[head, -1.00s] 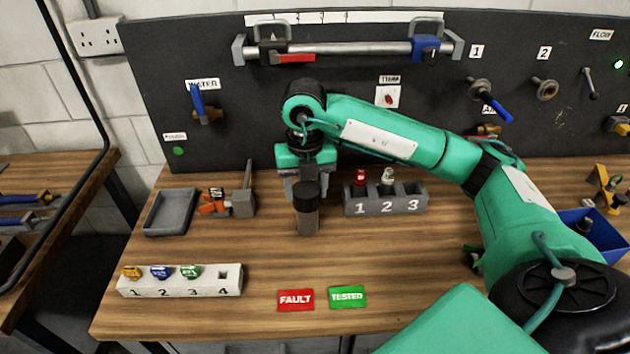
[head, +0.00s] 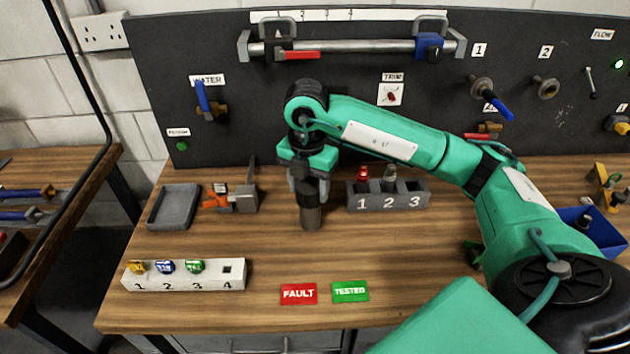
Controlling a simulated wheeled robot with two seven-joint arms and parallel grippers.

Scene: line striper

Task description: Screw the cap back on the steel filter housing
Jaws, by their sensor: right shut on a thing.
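The steel filter housing (head: 311,217) stands upright on the bench, a short grey-brown cylinder left of the middle. Its dark cap (head: 309,190) is at its top, partly covered by my right gripper. My right gripper (head: 309,186) points down over the housing, its fingers closed around the cap. Whether the cap's thread is engaged cannot be seen. My left gripper is not in view.
A grey numbered holder (head: 418,201) stands close to the right of the housing. A grey tray (head: 155,212) and an orange-handled clamp (head: 215,199) lie left. A white numbered block (head: 232,286), red FAULT card (head: 299,294) and green TESTED card (head: 350,291) lie in front.

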